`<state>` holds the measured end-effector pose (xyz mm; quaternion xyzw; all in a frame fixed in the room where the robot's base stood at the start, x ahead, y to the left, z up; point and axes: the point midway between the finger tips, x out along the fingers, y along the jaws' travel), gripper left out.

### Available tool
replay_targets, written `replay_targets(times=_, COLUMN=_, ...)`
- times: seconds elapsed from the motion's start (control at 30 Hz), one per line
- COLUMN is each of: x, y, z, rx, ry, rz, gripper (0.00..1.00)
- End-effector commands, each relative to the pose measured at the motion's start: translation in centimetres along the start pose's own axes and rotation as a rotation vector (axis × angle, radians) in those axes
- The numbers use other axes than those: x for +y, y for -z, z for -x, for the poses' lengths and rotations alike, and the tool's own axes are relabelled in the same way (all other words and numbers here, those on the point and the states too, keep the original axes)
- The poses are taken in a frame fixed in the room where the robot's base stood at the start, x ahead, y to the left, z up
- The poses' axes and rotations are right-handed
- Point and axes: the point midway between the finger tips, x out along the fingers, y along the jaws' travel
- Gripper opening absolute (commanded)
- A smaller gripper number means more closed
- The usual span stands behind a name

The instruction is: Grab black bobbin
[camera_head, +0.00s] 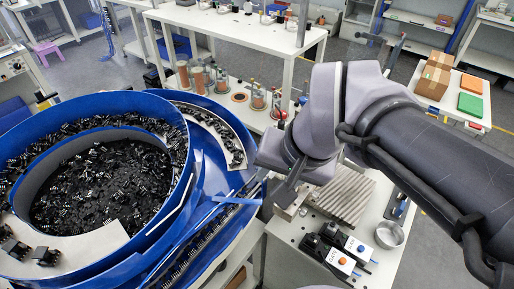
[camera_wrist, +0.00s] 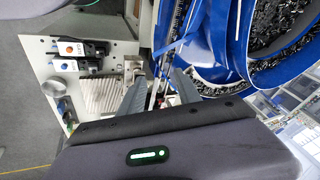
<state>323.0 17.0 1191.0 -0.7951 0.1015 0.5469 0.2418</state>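Several spools stand on the white table behind the blue bowl in the head view, among them a brownish spool (camera_head: 183,74) and a grey-topped spool (camera_head: 258,99). I cannot tell for sure which one is the black bobbin. My gripper (camera_head: 284,188) hangs in front of these spools, over the gap between the bowl feeder and the right-hand machine table, pointing down. In the wrist view my gripper (camera_wrist: 160,76) shows two spread fingers with nothing held between them. No spool can be made out clearly in the wrist view.
The blue bowl feeder (camera_head: 105,270) full of black connectors fills the left. A machine table (camera_head: 300,236) with a ribbed metal plate, switch boxes and a metal dish (camera_head: 390,235) stands at right. Cardboard boxes (camera_head: 433,78) lie on a far table. Floor shows between tables.

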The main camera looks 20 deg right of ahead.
Motion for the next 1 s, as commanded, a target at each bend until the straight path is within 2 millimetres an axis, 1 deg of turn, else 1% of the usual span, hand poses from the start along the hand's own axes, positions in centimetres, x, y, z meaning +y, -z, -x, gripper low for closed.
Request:
replay_targets(times=0.03, x=-0.3, y=1.6, z=0.5, rx=-0.015, ry=-0.02, rz=-0.022, gripper=0.4)
replay_targets(times=0.1, x=-0.3, y=3.8, z=0.5, rx=-0.037, ry=-0.05, rz=-0.056, gripper=0.4)
replay_targets(times=0.17, x=-0.3, y=5.7, z=0.4, rx=-0.056, ry=-0.077, rz=-0.086, gripper=0.4)
replay_targets(times=0.27, x=0.0, y=9.1, z=-0.1, rx=-0.091, ry=-0.126, rz=-0.142, gripper=0.4)
replay_targets(times=0.3, x=0.3, y=10.6, z=-0.5, rx=-0.105, ry=-0.147, rz=-0.168, gripper=0.4)
replay_targets(times=0.37, x=0.8, y=13.0, z=-1.2, rx=-0.13, ry=-0.182, rz=-0.209, gripper=0.4)
replay_targets(times=0.4, x=1.3, y=14.5, z=-1.8, rx=-0.147, ry=-0.208, rz=-0.238, gripper=0.4)
replay_targets(times=0.5, x=3.0, y=18.1, z=-3.9, rx=-0.188, ry=-0.27, rz=-0.313, gripper=0.4)
replay_targets(times=0.6, x=4.9, y=20.6, z=-6.0, rx=-0.22, ry=-0.321, rz=-0.373, gripper=0.4)
replay_targets(times=0.67, x=5.6, y=21.2, z=-6.8, rx=-0.23, ry=-0.337, rz=-0.394, gripper=0.4)
replay_targets(times=0.73, x=6.1, y=21.2, z=-8.0, rx=-0.235, ry=-0.346, rz=-0.404, gripper=0.4)
replay_targets(times=0.77, x=6.4, y=21.0, z=-8.7, rx=-0.236, ry=-0.347, rz=-0.404, gripper=0.4)
replay_targets(times=1.0, x=8.4, y=18.7, z=-15.4, rx=-0.237, ry=-0.347, rz=-0.402, gripper=0.4)
